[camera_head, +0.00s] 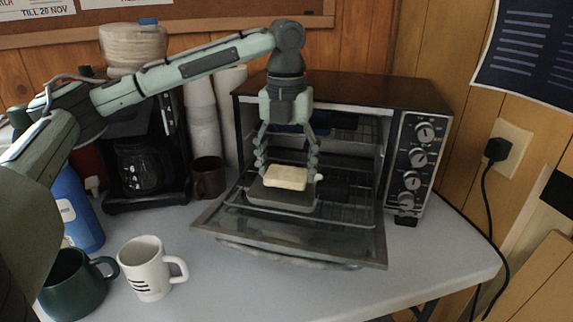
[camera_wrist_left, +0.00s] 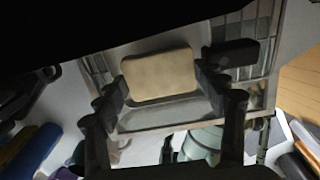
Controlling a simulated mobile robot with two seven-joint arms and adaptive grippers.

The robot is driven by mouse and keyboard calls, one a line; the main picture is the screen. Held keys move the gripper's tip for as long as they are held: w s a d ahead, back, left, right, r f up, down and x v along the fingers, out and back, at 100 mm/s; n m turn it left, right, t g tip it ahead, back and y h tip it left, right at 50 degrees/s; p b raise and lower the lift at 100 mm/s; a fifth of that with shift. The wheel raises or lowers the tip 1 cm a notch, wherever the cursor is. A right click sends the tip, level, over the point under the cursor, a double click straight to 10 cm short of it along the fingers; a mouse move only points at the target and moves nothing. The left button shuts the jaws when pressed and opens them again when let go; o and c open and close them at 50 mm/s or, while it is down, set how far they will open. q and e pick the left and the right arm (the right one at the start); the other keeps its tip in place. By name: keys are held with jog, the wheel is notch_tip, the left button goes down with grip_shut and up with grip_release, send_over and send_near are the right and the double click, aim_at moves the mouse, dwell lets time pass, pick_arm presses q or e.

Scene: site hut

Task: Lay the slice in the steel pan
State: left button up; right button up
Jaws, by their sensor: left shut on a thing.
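A pale bread slice (camera_head: 286,178) is between the fingertips of my left gripper (camera_head: 287,172), which is shut on it. The slice lies roughly flat over the grey steel pan (camera_head: 282,198), near or touching it; the gap cannot be told. The pan sits at the open front of the toaster oven, above its lowered glass door. The left wrist view shows the slice (camera_wrist_left: 158,75) between the two dark fingers, with the pan (camera_wrist_left: 160,118) behind it. My right gripper is not in view.
The toaster oven (camera_head: 350,90) stands open, its glass door (camera_head: 330,244) lowered over the white table (camera_head: 430,255). A white mug (camera_head: 148,270), green mug (camera_head: 75,285) and blue container (camera_head: 80,205) stand at left. A coffee maker (camera_head: 143,165) and brown mug (camera_head: 208,178) are behind.

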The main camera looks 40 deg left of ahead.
aim_at(286, 173)
pick_arm(q)
jog(key=shift+s+f, duration=0.15)
jog(key=shift+f, duration=0.35)
jog(key=o, duration=1.1)
jog(key=shift+s+d+f, duration=0.1)
jog(key=shift+c, duration=0.2)
notch_tip(286, 173, up, 14)
jog(key=shift+w+f, duration=0.2)
